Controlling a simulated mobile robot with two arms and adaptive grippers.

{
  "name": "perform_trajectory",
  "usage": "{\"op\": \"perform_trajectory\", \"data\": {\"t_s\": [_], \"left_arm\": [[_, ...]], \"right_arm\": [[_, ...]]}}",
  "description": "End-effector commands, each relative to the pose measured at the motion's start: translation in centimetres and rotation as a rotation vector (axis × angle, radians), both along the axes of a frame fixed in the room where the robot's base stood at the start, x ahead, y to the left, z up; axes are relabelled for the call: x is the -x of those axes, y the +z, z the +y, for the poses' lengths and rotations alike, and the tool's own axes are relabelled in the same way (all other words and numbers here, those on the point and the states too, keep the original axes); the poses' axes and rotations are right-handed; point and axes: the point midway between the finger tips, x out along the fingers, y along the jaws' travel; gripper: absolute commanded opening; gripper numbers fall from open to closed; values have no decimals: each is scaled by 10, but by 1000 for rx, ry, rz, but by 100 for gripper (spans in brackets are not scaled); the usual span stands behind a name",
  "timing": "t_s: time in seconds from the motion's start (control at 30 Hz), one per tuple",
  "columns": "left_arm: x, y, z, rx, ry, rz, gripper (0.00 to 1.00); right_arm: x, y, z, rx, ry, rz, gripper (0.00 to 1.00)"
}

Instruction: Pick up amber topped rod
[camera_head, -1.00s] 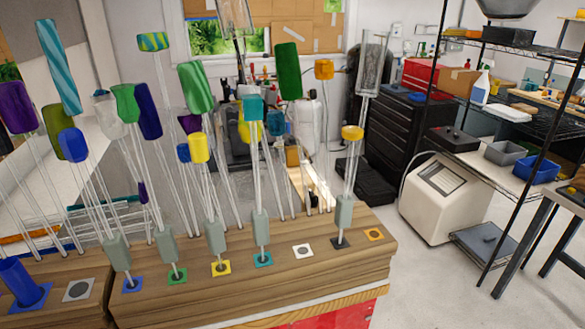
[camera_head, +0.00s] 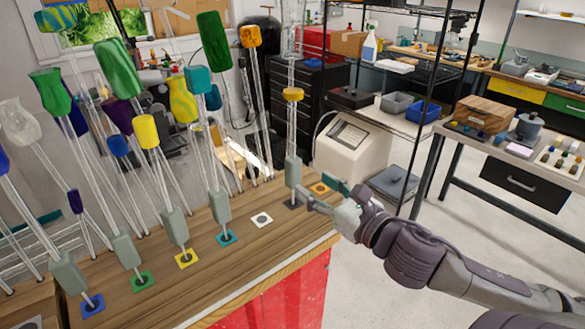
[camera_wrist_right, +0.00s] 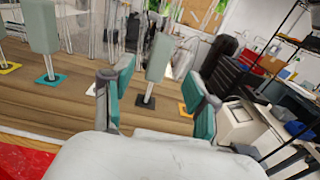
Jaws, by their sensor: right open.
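A glass rod with an amber top (camera_head: 292,94) stands upright at the right end of the wooden rack, over a black square, in the head view. Its grey grip block (camera_head: 293,172) sits low on the rod and also shows in the wrist view (camera_wrist_right: 160,58). My right gripper (camera_head: 321,193) is open just to the right of this block. In the wrist view its two teal-padded fingers (camera_wrist_right: 162,108) frame the block from left and right, with the block beyond them. I cannot tell if they touch it. My left gripper is not in view.
A second, orange-topped rod (camera_head: 250,36) stands farther back. Several rods with grey blocks stand left along the wooden rack (camera_head: 205,262). The white square (camera_head: 262,220) and orange square (camera_head: 319,188) are empty. A metal table (camera_head: 470,150) stands at the right.

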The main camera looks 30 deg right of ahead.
Motion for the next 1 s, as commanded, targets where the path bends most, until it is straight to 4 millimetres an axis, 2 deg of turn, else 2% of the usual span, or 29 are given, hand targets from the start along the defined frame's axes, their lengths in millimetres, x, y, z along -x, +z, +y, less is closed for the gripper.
{"op": "perform_trajectory", "data": {"t_s": [0.03,0.1,0.33,0.47,0.73,1.0], "left_arm": [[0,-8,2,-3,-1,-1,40],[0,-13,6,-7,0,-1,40],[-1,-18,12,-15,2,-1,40],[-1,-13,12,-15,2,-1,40],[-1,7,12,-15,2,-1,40],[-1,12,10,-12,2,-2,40]], "right_arm": [[-7,-3,1,0,4,-5,58],[-14,-2,2,-1,3,-4,58],[-25,1,2,-3,0,1,58],[-30,5,1,-4,-2,0,58],[-58,22,2,-6,-2,-3,58],[-76,16,4,-5,-2,1,58]]}}
